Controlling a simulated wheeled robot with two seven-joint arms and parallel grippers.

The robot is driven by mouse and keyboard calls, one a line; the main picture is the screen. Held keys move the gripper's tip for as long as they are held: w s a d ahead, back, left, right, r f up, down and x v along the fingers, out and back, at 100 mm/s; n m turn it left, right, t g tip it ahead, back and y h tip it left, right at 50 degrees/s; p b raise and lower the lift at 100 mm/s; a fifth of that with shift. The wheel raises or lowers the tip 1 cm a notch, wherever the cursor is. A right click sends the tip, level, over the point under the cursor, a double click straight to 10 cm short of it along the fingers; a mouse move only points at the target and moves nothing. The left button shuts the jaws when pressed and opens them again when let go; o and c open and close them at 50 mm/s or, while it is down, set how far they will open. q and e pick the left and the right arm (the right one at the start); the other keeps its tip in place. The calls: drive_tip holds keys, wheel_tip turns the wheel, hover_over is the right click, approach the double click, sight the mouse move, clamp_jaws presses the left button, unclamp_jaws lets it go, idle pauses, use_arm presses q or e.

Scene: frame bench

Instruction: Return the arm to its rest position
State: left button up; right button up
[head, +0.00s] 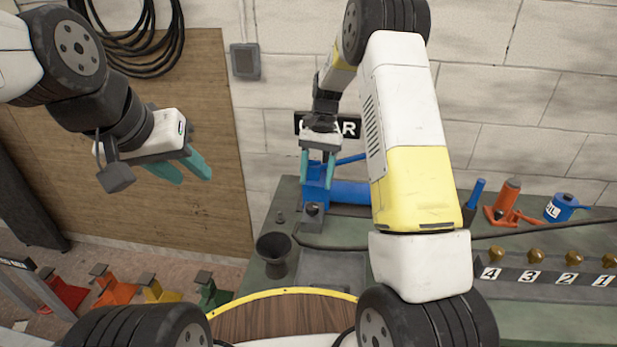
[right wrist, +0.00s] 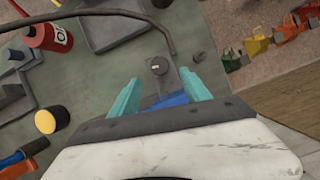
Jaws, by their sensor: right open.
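My right arm reaches forward over the green bench (head: 260,215). My left gripper (head: 183,172) hangs at the upper left in front of the wooden board, away from the bench. Its teal fingers are apart, with nothing seen between them.
A dark cup (head: 273,254) stands on the bench's left part. A numbered rack (head: 545,280) with brass knobs, a blue oil can (head: 562,207) and an orange jack (head: 508,205) are at the right. Coloured stands (head: 115,288) are on the floor at left. A black hose crosses the bench.

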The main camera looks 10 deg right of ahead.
drive_tip(key=shift+r, duration=0.2)
drive_tip(key=s+d+r+n+t, duration=0.15)
drive_tip(key=s+r, duration=0.25)
drive_tip(key=r, duration=0.4)
drive_tip(key=s+d+r+n+t, duration=0.1)
drive_tip(key=s+r+t, duration=0.2)
drive_tip(key=s+r, duration=0.3)
drive_tip(key=s+d+r+n+t, duration=0.1)
drive_tip(key=s+r+n+t, duration=0.2)
drive_tip(key=s, duration=1.2)
drive_tip(key=shift+s+d+r+t, duration=0.15)
drive_tip(key=shift+s+r+t, duration=0.15)
drive_tip(key=shift+r+t, duration=1.3)
drive_tip(key=shift+r+g, duration=0.25)
